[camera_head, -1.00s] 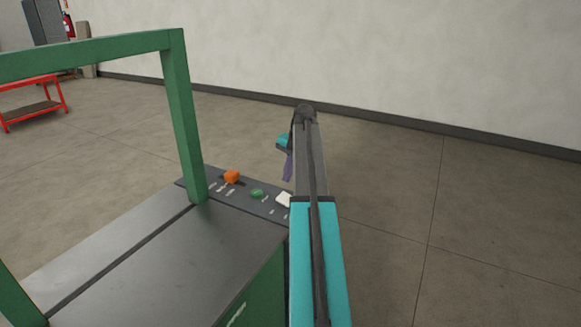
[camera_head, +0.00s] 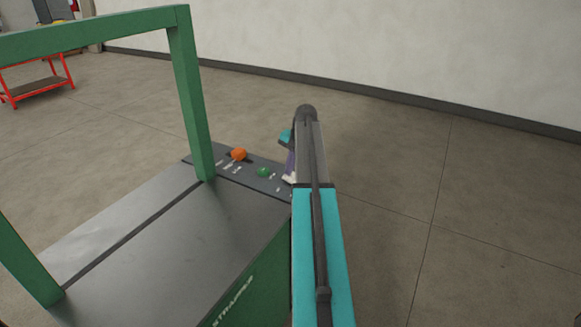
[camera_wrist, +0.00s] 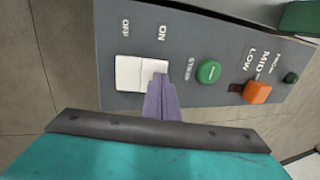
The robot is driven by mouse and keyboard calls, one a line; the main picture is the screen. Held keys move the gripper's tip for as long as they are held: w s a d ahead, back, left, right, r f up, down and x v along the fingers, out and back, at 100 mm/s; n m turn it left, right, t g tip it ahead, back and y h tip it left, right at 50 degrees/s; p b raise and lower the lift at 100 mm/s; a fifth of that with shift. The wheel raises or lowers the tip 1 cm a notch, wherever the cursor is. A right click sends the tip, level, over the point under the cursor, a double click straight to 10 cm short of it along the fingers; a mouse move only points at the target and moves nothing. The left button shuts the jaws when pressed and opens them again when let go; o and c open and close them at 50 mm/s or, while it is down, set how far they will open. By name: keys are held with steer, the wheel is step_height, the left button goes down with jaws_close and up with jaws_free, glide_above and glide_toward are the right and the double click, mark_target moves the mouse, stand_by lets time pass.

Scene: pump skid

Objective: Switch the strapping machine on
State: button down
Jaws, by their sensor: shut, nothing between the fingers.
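The strapping machine (camera_head: 150,232) is a green-framed bench with a dark top and a control panel at its far right edge. In the wrist view the panel (camera_wrist: 190,25) carries a white rocker switch (camera_wrist: 130,73) marked OFF on the left and ON on the right. My gripper (camera_wrist: 160,82) is shut and empty. Its purple fingertips overlap the lower right part of the rocker, on the ON side; I cannot tell whether they touch it. In the head view the gripper (camera_head: 290,165) is over the panel's right end, and the rocker is mostly hidden.
The machine's green arch (camera_head: 190,90) rises left of my arm. Open floor (camera_head: 480,220) lies to the right.

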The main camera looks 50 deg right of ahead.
steer(key=shift+w+g+p, duration=0.3)
steer(key=shift+g+p, duration=0.2)
steer(key=shift+w+a+f, duration=0.1)
steer(key=shift+w+f, duration=0.05)
steer(key=shift+w, duration=0.05)
steer(key=shift+w+a+f, duration=0.1)
steer(key=shift+w+f, duration=0.3)
steer(key=shift+s+r, duration=0.1)
steer(key=shift+s, duration=0.1)
steer(key=shift+s+r, duration=0.25)
steer(key=shift+s, duration=0.3)
steer(key=shift+r+p, duration=0.1)
steer(key=shift+p, duration=0.2)
